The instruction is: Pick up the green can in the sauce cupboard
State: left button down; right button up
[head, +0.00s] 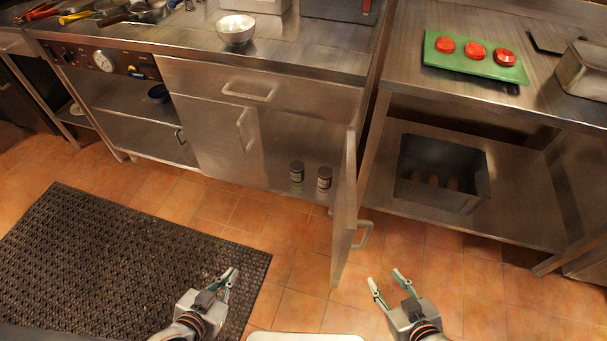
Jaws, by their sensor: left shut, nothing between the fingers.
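The green can (297,172) stands upright in the open sauce cupboard (285,135), near its front edge. A can with a reddish label (324,178) stands just right of it. The cupboard's right door (345,215) is swung open toward me. My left gripper (230,274) is shut and empty above the edge of the dark mat, in front of the cupboard and apart from the cans. My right gripper (388,279) is open and empty over the floor, right of the open door.
The open door stands between my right gripper and the cans. A grey bin (470,195) sits on the lower shelf at right. A green board (440,60) with red slices and a white bowl (236,30) are on the counters. The dark mat (120,260) covers the floor at left.

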aim_at(297, 166)
jog(key=i+j+z, duration=0.2)
jog(key=z, duration=0.15)
jog(key=i+j+z, duration=0.15)
jog(key=j+z, duration=0.25)
jog(key=i+j+z, duration=0.1)
jog(key=j+z, duration=1)
jog(key=i+j, duration=0.05)
jog(key=j, duration=0.05)
